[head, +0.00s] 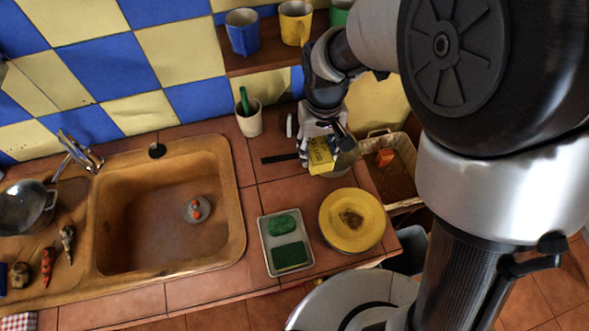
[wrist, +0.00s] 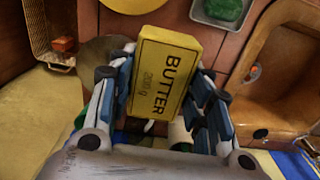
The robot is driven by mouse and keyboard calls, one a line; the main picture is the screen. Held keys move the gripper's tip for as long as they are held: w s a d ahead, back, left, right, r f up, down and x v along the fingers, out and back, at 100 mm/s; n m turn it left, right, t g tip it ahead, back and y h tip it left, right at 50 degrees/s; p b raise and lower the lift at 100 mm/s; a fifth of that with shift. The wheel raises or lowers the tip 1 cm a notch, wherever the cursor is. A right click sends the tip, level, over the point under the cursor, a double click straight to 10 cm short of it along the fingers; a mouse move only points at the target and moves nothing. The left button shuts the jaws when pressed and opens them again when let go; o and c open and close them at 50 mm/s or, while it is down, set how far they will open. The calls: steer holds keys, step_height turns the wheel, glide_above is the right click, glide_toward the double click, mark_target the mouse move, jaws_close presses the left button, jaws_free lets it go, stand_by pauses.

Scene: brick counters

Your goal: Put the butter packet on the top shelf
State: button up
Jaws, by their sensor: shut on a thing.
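The yellow butter packet (head: 320,156) is in my gripper (head: 323,140), above the counter near its right end. In the wrist view the packet (wrist: 163,70) stands between the blue-padded fingers of the gripper (wrist: 165,88), with its "BUTTER" label facing the camera. The fingers are closed on its sides. A wooden shelf (head: 262,60) on the tiled wall holds mugs and lies above and behind my gripper in the head view. My arm hides part of the shelf's right side, and I cannot tell whether another shelf is above it.
A blue mug (head: 243,35) and a yellow mug (head: 295,24) stand on the shelf, with a green mug (head: 340,12) partly cut off. A white cup (head: 249,120) is below. A sponge tray (head: 264,240), yellow plate (head: 339,238) and wire basket (head: 400,152) are nearby.

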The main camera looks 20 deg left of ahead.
mark_target(310, 192)
steer(key=shift+s+a+f, duration=0.1)
steer(key=shift+s+a, duration=0.05)
steer(key=shift+a, duration=0.15)
step_height(310, 192, down, 20)
steer(key=b, duration=0.5)
steer(key=shift+r, duration=0.25)
steer(key=shift+f, duration=0.1)
steer(key=shift+f, duration=0.15)
steer(key=o, duration=1.2)
steer(key=shift+r, duration=0.2)
step_height(310, 192, up, 12)
steer(key=p, duration=0.3)
steer(key=shift+d+r, duration=0.1)
steer(key=shift+r, duration=0.05)
